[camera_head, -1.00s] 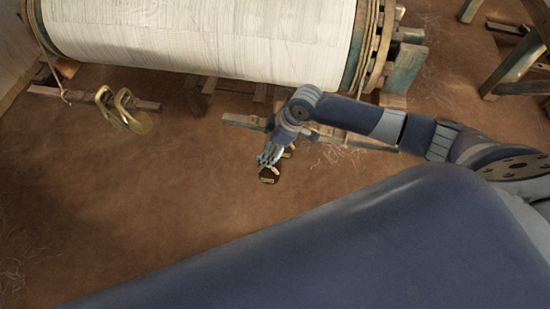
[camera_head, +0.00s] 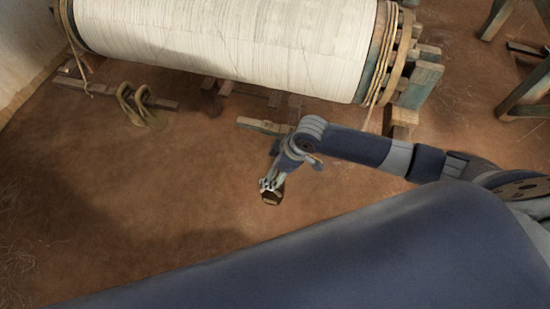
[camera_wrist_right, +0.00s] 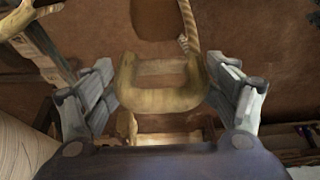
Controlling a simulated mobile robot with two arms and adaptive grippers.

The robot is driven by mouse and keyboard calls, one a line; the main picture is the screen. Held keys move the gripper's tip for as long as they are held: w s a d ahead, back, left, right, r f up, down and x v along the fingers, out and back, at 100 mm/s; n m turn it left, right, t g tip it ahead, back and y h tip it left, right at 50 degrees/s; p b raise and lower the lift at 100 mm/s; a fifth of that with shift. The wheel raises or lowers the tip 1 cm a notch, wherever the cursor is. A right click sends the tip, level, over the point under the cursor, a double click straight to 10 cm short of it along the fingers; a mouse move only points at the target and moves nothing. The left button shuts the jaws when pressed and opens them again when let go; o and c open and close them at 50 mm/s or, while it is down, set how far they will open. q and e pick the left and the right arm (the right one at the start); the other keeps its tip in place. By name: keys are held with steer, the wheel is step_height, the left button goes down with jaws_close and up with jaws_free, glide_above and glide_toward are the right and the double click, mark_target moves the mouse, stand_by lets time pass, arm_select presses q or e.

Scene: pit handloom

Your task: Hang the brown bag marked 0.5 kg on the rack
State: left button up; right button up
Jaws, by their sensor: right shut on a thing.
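A small dark brown bag (camera_head: 272,198) hangs below my right gripper (camera_head: 270,184) in the head view, above the earthen floor. Its marking is too small to read. In the wrist view my right gripper (camera_wrist_right: 165,90) is shut on the bag, with a tan U-shaped handle (camera_wrist_right: 160,100) between the fingers. The rest of the bag is partly hidden behind the handle and my wrist. No rack can be made out for certain. My left gripper is not in view.
A large cloth-wound roller (camera_head: 230,40) of the loom lies across the back. Yellowish rope loops (camera_head: 138,106) sit on a low wooden bar at the left. A wooden frame (camera_head: 520,90) stands at the far right. The floor at the left is clear.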

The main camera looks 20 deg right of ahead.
steer(key=shift+s+a+r+p, duration=0.25)
steer(key=shift+s+a+p, duration=0.1)
steer(key=shift+s+p, duration=0.15)
steer(key=shift+s+a+r+p, duration=0.25)
steer(key=shift+s+a+p, duration=0.1)
steer(key=shift+s, duration=0.1)
steer(key=shift+s+a+p, duration=0.45)
steer(key=shift+s+p, duration=0.05)
steer(key=shift+s, duration=0.1)
steer(key=shift+c, duration=0.2)
